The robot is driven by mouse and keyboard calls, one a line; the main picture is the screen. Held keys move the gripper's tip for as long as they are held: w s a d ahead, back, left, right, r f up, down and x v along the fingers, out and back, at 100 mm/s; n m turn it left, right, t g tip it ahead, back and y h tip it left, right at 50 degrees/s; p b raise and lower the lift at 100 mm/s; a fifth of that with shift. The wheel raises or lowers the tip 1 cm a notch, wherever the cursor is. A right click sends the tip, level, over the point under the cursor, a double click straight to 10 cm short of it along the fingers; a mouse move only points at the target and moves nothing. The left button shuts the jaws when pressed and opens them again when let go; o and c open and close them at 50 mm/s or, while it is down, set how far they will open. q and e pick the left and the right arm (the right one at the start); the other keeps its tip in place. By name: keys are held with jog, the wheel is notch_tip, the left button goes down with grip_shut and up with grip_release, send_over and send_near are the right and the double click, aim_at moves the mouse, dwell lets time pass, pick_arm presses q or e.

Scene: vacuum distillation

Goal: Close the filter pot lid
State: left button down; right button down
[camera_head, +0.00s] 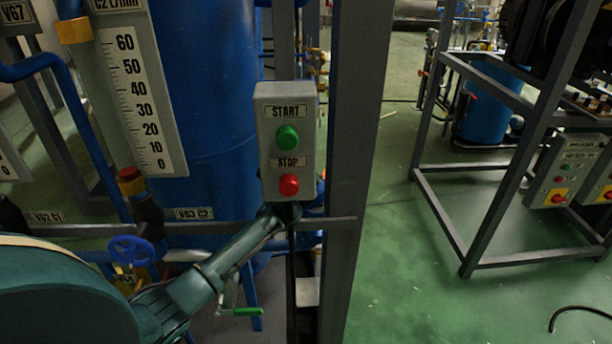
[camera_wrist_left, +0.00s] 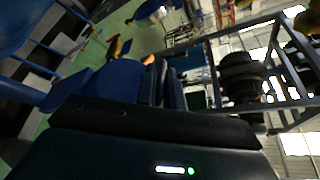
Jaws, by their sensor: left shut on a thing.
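A large dark green rounded body with a pale rim (camera_head: 50,300) fills the lower left of the head view. A dark blue shape (camera_wrist_left: 116,80) lies right beside the fingers. My right gripper is in neither view.
A control box (camera_head: 287,140) with START and STOP buttons stands by a grey post (camera_head: 352,150). A blue tank (camera_head: 205,110) and a flow scale (camera_head: 138,95) are behind. A blue valve wheel (camera_head: 131,250) is low on the left.

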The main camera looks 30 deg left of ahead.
pick_arm(q)
jog(key=c, duration=1.5)
grip_release()
jog(key=shift+s+d+r, duration=0.1)
jog(key=p+v, duration=0.1)
jog(key=v, duration=1.1)
jog(key=shift+s, duration=0.4)
